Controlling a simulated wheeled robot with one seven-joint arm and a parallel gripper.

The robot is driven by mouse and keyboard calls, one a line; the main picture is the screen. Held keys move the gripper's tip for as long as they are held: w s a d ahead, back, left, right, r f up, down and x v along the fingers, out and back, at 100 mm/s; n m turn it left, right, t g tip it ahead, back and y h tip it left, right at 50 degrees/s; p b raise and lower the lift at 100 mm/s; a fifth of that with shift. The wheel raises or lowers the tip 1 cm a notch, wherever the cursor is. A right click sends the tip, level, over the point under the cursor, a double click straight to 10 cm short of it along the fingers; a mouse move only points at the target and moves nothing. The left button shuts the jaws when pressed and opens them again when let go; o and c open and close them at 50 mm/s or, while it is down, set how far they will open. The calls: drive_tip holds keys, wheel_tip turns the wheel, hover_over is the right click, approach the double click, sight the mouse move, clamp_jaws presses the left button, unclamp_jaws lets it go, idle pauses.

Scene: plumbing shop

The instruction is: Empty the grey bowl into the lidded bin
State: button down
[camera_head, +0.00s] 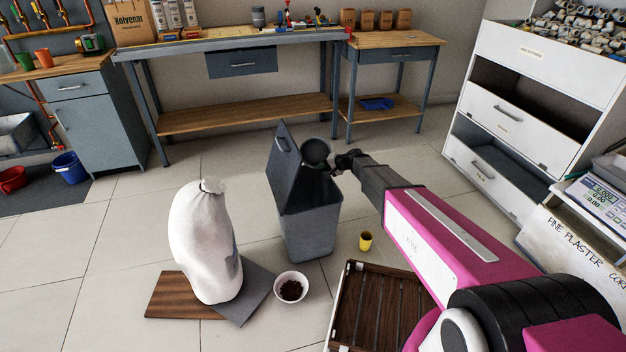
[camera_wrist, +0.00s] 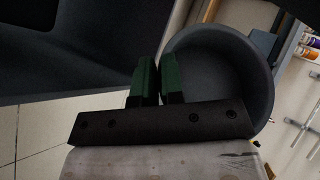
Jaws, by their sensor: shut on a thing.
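The grey bowl (camera_head: 315,151) is held tilted above the lidded bin, and its round inside faces the camera. My gripper (camera_head: 346,161) is shut on the bowl's rim; in the wrist view the two green-padded fingers (camera_wrist: 158,82) pinch the wall of the bowl (camera_wrist: 225,80), whose inside looks dark with no contents that I can make out. The dark grey bin (camera_head: 308,228) stands on the floor with its lid (camera_head: 284,165) raised on the left side. The bowl is just right of the lid, over the bin's opening. The bin's inside is hidden.
A white sack (camera_head: 205,245) stands left of the bin on boards. A white bowl with brown contents (camera_head: 291,288) and a yellow cup (camera_head: 366,241) are on the floor nearby. A wooden slatted crate (camera_head: 378,312) lies in front. White drawers (camera_head: 530,110) stand at right.

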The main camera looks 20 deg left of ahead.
sight(316, 152)
drive_tip(key=m+g, duration=0.1)
drive_tip(key=w+m+g+p, duration=0.1)
drive_tip(key=g, duration=0.1)
drive_tip(key=m+g, duration=0.1)
drive_tip(key=shift+w+a+h, duration=0.1)
drive_tip(key=shift+w+h, duration=0.3)
drive_tip(key=w+m+g, duration=0.1)
drive_tip(key=w+m+g+p, duration=0.1)
drive_tip(key=w, duration=0.1)
drive_tip(key=w+m+g, duration=0.1)
drive_tip(key=w, duration=0.1)
drive_tip(key=shift+a+f+g, duration=0.3)
drive_tip(key=shift+a, duration=0.05)
drive_tip(key=shift+w+m+g+y+p, duration=0.3)
drive_tip(key=shift+w+m+g+p, duration=0.35)
drive_tip(key=shift+w+g, duration=0.3)
